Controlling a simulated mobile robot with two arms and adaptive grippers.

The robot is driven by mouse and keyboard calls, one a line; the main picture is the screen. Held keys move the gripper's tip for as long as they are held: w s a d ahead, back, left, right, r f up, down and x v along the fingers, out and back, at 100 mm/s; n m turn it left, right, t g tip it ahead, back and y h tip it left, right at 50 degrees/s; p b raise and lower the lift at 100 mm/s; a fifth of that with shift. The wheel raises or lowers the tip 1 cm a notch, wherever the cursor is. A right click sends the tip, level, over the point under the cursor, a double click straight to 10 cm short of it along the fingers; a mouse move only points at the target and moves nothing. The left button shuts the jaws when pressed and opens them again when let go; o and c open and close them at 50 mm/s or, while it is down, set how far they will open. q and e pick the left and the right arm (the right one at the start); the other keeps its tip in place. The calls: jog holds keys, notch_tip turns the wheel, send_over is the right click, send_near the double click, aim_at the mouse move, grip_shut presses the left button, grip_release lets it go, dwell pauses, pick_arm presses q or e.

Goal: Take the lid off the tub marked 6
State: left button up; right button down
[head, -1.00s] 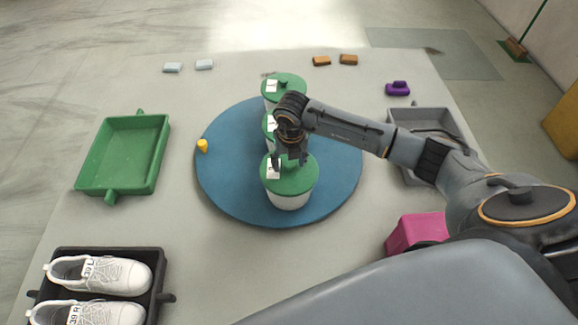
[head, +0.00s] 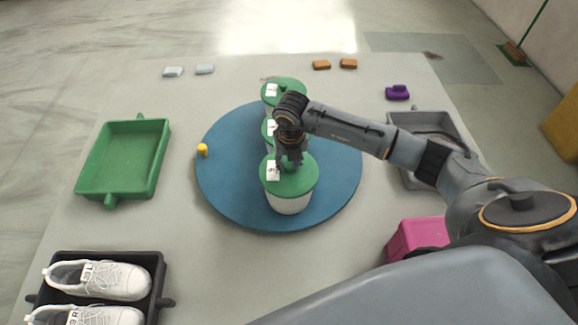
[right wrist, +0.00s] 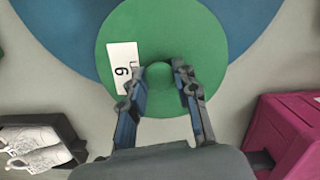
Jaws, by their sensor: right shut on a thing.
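Three white tubs with green lids stand in a row on a round blue mat. The front tub (head: 289,204) has its lid (head: 305,178) on or just above it; I cannot tell whether there is a gap. In the right wrist view, the label (right wrist: 124,68) on this lid (right wrist: 215,45) shows a turned digit that looks like 6 or 9. My right gripper (head: 290,164) is over this lid from above, its fingers (right wrist: 160,78) shut on the round knob (right wrist: 160,72). The middle tub is partly hidden behind my gripper. My left gripper is not in view.
A yellow piece (head: 202,150) lies on the blue mat (head: 228,175). A green tray (head: 105,190) is at left, a black tray with white shoes (head: 105,278) at front left. A grey tray (head: 405,178) and magenta box (head: 415,238) are at right. The table left of the mat is partly clear.

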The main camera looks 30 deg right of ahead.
jog(key=s+a+r+b, duration=0.2)
jog(key=s+a+r, duration=0.5)
jog(key=s+r, duration=0.4)
jog(key=shift+s+a+r+b, duration=0.25)
jog(key=shift+s+r+b, duration=0.15)
jog(key=shift+s, duration=0.1)
